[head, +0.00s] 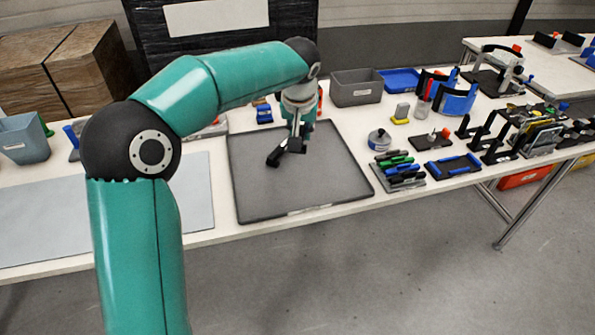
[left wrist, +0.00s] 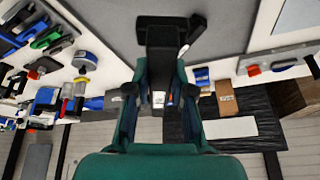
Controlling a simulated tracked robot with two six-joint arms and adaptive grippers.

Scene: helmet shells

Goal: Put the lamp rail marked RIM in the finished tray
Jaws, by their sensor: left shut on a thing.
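My left gripper (head: 297,140) is over the large grey tray (head: 255,204) in the middle of the table. It is shut on a black rail-like piece (head: 273,158), which hangs tilted below the fingers. In the left wrist view the black piece (left wrist: 165,35) sticks out past the fingers over the grey surface. No RIM mark is readable on it, so I cannot confirm which rail it is. The tray has a pale label on its front rim, too small to read. The tray's bare floor shows around the gripper. I cannot tell whether the piece touches it. My right gripper is not in view.
Black racks (head: 492,135) stand further right. A grey bin (head: 356,88) is behind. A pale mat (head: 195,185) lies left.

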